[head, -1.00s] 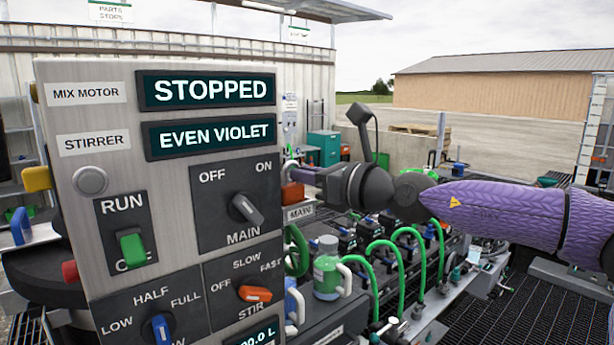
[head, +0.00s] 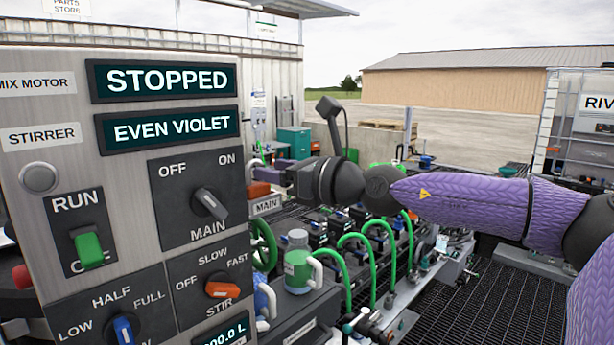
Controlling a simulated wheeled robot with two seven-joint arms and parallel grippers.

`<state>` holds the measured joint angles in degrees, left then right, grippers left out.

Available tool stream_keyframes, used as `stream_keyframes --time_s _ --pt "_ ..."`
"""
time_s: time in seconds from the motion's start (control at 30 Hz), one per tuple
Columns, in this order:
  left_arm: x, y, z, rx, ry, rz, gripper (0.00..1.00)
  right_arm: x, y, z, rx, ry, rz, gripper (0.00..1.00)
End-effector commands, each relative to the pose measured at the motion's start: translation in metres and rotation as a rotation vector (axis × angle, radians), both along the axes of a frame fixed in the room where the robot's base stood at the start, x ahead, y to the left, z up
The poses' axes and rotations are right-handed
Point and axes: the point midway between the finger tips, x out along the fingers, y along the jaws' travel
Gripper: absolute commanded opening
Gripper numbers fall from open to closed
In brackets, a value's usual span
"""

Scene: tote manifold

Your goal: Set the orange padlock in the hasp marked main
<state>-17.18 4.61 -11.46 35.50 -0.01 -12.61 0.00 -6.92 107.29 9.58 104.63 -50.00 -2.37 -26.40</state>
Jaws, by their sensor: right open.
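A small orange block, which looks like the orange padlock (head: 259,189), shows just past the right edge of the grey panel, above a white label marked MAIN (head: 266,205). The hasp itself and any shackle are too small or hidden to make out. My right gripper (head: 268,176) comes in from the right, its fingers open just above the orange block. I cannot tell whether the fingers touch it or whether it sits in the hasp. My left gripper is not in view.
The grey control panel (head: 125,50) fills the left side, close to my right fingertips. Its display reads STOPPED (head: 166,80). A MAIN knob (head: 210,203) is on its face. Below my arm are a green-labelled jug (head: 299,265), green hoses (head: 357,240) and a green handwheel (head: 265,243).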

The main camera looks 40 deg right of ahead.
Motion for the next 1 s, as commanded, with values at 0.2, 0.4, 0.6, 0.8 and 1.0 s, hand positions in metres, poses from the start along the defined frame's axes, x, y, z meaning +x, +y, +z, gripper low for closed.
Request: stream_keyframes --time_s 0.2,0.4,0.6,0.8,1.0 --pt "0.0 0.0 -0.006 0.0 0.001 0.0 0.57 -0.018 -0.004 0.0 0.002 -0.007 0.002 0.55" --pt "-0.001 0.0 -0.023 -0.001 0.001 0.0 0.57 -0.041 -0.01 -0.003 0.004 -0.006 0.003 0.55" --pt "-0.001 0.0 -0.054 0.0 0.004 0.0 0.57 -0.068 -0.019 -0.006 0.002 -0.004 0.001 0.55" --pt "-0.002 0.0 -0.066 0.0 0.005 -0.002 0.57 -0.084 -0.024 -0.003 0.002 -0.001 0.002 0.55" --pt "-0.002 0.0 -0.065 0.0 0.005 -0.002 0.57 -0.086 -0.024 -0.001 0.003 0.0 0.003 0.55"
